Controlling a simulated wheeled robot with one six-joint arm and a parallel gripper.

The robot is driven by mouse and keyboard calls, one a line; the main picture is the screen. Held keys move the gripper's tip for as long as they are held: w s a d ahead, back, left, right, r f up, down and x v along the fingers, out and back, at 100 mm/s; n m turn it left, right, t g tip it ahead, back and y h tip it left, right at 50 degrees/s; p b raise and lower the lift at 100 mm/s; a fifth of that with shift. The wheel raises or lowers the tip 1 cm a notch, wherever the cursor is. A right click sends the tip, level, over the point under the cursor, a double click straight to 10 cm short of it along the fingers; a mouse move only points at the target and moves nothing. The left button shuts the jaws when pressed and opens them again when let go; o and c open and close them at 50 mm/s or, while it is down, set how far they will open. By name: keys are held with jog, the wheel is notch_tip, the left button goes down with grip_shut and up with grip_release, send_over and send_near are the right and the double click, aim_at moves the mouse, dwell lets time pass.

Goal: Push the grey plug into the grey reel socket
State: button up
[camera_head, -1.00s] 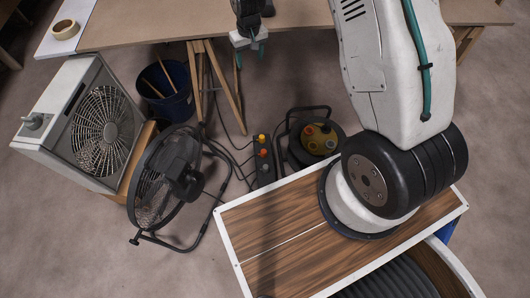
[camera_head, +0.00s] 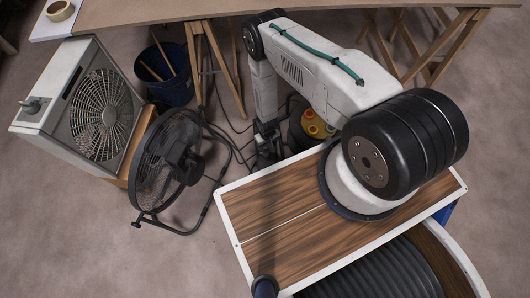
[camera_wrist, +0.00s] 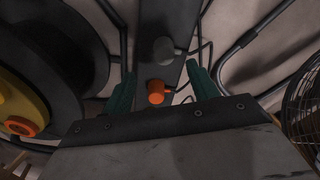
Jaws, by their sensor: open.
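In the wrist view a dark grey round plug (camera_wrist: 163,49) sits on a dark socket strip (camera_wrist: 168,15), beyond an orange plug (camera_wrist: 156,92). My gripper (camera_wrist: 158,72) is open and empty, with its teal fingers on either side of the strip and the orange plug between them. In the head view my gripper (camera_head: 267,150) points down over the strip and mostly hides it and its plugs. The cable reel (camera_head: 315,125) with its yellow socket face stands just right of my gripper, partly behind my arm. In the wrist view part of the reel (camera_wrist: 72,45) shows at left, with one orange socket. I cannot make out a grey socket.
A round black floor fan (camera_head: 170,160) stands left of the strip, with a box fan (camera_head: 95,110) and a blue bucket (camera_head: 165,80) beyond. Cables lie around the strip. A table (camera_head: 150,12) on trestles is at the back. Bare floor is at front left.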

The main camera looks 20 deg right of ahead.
aim_at(266, 150)
jog(key=shift+s+f, duration=0.15)
jog(key=shift+f, duration=0.05)
jog(key=shift+f, duration=1.3)
jog(key=shift+w+a+f, duration=0.1)
jog(key=shift+a+f, duration=0.05)
jog(key=shift+f, duration=1.15)
jog(key=shift+w+a+f, duration=0.1)
jog(key=shift+a+f, duration=0.05)
jog(key=shift+f, duration=1.15)
